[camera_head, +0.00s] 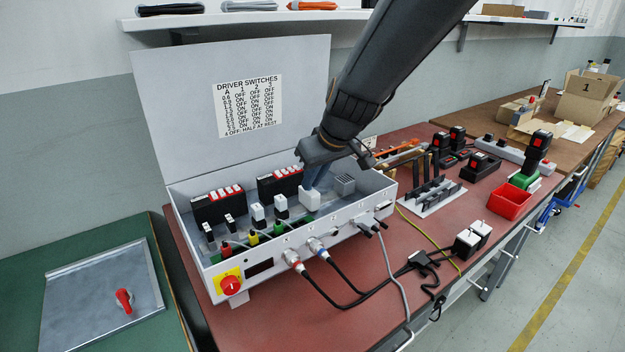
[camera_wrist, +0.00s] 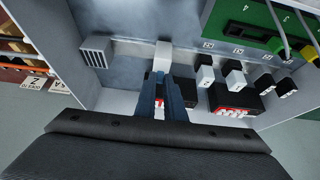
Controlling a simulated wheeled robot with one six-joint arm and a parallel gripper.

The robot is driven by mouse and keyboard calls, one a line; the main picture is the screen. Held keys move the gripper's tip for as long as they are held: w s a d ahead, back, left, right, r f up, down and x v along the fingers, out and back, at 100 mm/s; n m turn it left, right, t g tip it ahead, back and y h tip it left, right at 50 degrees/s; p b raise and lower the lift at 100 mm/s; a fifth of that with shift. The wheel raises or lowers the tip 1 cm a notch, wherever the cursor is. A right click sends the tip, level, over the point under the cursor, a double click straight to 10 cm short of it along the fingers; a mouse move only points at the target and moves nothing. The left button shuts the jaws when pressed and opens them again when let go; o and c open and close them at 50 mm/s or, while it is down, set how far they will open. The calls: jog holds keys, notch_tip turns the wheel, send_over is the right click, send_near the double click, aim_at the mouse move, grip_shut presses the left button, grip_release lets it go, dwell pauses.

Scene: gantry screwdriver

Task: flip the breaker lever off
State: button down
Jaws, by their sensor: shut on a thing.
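The open white control box (camera_head: 245,262) stands on the red bench, with its lid raised behind it. A white block, apparently the breaker (camera_head: 310,199), sits inside, right of the middle. In the wrist view the breaker (camera_wrist: 163,53) is just beyond my fingertips. My gripper (camera_head: 309,186) reaches down from above onto it, and its narrow blue fingers (camera_wrist: 160,78) are close together at its near face. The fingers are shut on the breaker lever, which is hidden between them. I cannot see which way the lever is set.
Black driver modules (camera_head: 218,207) and small plugs (camera_head: 257,213) stand in the box left of my gripper. A grey vented block (camera_head: 345,184) is close on the right. Cables (camera_head: 345,303) run out of the front. A red tray (camera_head: 510,202) lies farther right.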

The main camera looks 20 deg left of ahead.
jog(key=c, duration=1.8)
grip_release()
jog(key=shift+c, duration=0.2)
jog(key=v, duration=0.8)
